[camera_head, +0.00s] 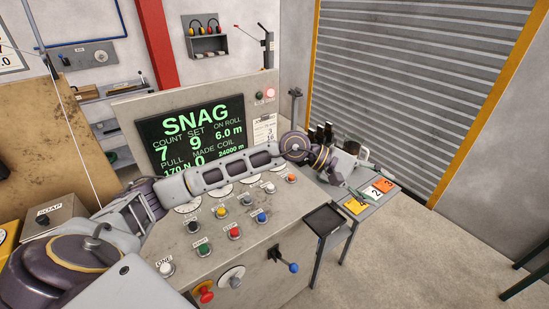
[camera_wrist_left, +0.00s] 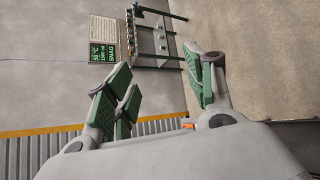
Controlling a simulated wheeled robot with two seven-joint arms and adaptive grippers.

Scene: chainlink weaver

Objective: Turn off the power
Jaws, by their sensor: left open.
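The grey control console (camera_head: 262,240) carries a screen (camera_head: 205,125) reading SNAG and several coloured push buttons. On its front are a red mushroom knob (camera_head: 206,294), a round grey dial (camera_head: 232,278) and a lever with a blue ball end (camera_head: 293,267). I cannot tell from the labels which one is the power control. My left arm reaches across the console's top, and my left gripper (camera_head: 360,188) is beyond its right end, over the small side table. In the left wrist view the left gripper (camera_wrist_left: 160,68) is open, green-padded and empty. My right gripper is not in view.
The side table (camera_head: 376,202) holds numbered coloured cards. A black tray (camera_head: 325,220) stands in front of it. A roller shutter (camera_head: 415,85) is behind, with open floor (camera_head: 440,270) at right.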

